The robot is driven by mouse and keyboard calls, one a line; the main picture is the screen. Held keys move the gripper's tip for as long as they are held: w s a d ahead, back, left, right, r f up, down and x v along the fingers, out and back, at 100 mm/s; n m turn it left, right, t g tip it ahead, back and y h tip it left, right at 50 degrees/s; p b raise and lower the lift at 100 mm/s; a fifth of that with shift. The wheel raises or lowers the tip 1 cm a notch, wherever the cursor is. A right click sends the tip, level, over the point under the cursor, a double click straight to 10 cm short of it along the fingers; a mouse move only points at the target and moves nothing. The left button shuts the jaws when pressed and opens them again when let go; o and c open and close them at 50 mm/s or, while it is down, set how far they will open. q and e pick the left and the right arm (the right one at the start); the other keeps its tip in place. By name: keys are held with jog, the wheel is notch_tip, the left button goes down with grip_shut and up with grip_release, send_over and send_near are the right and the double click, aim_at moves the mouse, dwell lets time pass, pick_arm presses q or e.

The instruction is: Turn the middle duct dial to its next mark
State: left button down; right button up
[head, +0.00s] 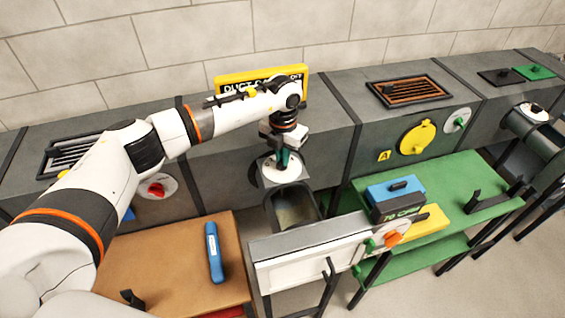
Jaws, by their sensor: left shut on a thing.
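The middle duct dial (270,174) is a round white plate on the front of the grey duct, above an open bin-like chute. My left gripper (283,158) is at this dial, reaching down to it from above. It is shut on the dial's knob, which its fingers mostly hide. A green-teal patch shows between the fingers; I cannot tell whether it is knob or finger. The dial's marks and the knob's angle are too small or covered to read. My right gripper is out of view.
A yellow sign (262,76) stands behind my left wrist. Left is a dial with a red knob (157,189); right are a yellow round cover (417,138) and another dial (457,120). A blue-topped box (396,192) sits on the green table (470,170).

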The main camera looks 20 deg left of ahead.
pick_arm(q)
jog(key=shift+f+m+b, duration=0.2)
jog(key=shift+m+b, duration=0.1)
jog(key=shift+m, duration=0.2)
jog(key=shift+r+m, duration=0.2)
jog(key=shift+m, duration=0.2)
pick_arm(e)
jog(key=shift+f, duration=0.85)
pick_arm(q)
jog(key=c, duration=1.5)
grip_release()
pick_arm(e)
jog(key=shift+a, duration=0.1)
pick_arm(q)
notch_tip(320, 180, up, 12)
jog(key=b, duration=0.3)
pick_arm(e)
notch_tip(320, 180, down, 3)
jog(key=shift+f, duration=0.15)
